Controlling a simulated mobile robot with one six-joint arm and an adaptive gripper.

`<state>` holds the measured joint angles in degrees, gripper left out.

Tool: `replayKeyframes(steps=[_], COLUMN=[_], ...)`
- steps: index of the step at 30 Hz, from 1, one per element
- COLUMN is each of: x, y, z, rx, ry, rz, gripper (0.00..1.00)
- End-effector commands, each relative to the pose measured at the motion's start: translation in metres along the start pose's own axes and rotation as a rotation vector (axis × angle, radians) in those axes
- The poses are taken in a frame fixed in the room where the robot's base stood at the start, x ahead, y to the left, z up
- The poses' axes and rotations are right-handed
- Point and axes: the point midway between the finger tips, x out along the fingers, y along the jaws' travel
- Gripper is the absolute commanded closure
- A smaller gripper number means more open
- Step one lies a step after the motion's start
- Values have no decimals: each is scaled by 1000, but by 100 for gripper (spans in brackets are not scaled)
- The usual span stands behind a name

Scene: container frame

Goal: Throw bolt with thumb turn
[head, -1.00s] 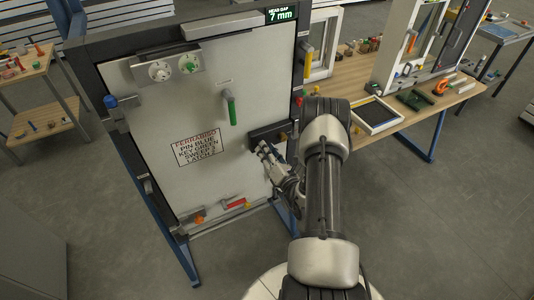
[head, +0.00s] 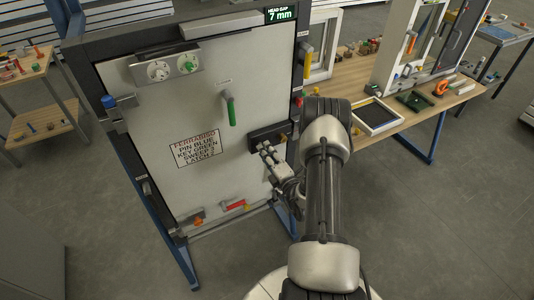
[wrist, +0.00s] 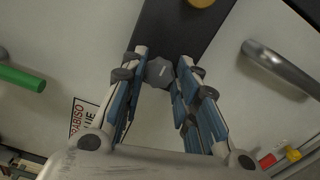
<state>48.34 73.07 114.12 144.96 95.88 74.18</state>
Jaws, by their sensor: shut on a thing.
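A dark lock case (head: 264,135) sits on the right side of the pale door panel (head: 150,110). In the wrist view the dark plate (wrist: 180,35) carries a small grey thumb turn (wrist: 160,71). My gripper (head: 264,147) is at the lock case. In the wrist view its fingertips (wrist: 160,73) are on both sides of the thumb turn, shut on it. In the head view the thumb turn is hidden by my fingers. The bolt itself cannot be made out.
A green lever (head: 230,110) hangs above and left of my gripper. A grey bar handle (wrist: 280,68) lies to the right in the wrist view. A red handle (head: 234,204) is low on the door. A display (head: 281,15) reads head gap 7 mm. A workbench (head: 400,120) stands at right.

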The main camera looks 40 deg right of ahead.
Motion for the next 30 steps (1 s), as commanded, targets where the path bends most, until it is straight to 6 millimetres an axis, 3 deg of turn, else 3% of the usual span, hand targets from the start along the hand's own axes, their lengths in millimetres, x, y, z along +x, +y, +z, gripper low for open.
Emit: replayKeyframes(steps=[13, 14, 15, 22, 30], x=[0, 0, 0, 0, 0], y=[0, 0, 0, 0, 0], z=[0, 0, 0, 0, 0], rx=[8, 8, 8, 8, 8], ry=[0, 0, 0, 0, 0], rz=[0, 0, 0, 0, 0], gripper=[96, 70, 68, 52, 52])
